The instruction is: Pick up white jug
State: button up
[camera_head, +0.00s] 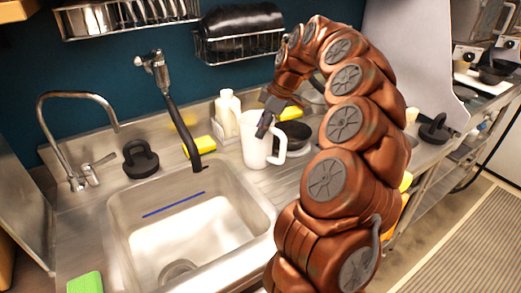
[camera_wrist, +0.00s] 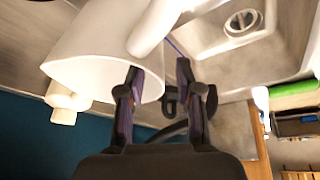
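The white jug (camera_head: 254,153) stands upright on the steel counter just right of the sink, with its handle on its right side. My gripper (camera_head: 265,124) reaches down at the jug's rim from the upper right. In the wrist view the jug (camera_wrist: 92,52) fills the upper left, with its open mouth towards the camera and its handle (camera_wrist: 157,24) above. The two fingers of my gripper (camera_wrist: 158,66) are apart. The left finger overlaps the jug's mouth and the right finger is outside the rim. I cannot tell whether either finger touches the jug.
The sink (camera_head: 190,222) lies left of the jug. A cream bottle (camera_head: 228,108) stands close behind it, and a black bowl (camera_head: 292,135) is close on its right. A yellow sponge (camera_head: 198,146) and a black faucet hose (camera_head: 184,128) are to its left.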

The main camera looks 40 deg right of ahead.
aim_at(255, 142)
jog(key=shift+p+x, duration=1.1)
jog(key=shift+x, duration=1.85)
jog(key=shift+d, duration=0.15)
grip_shut()
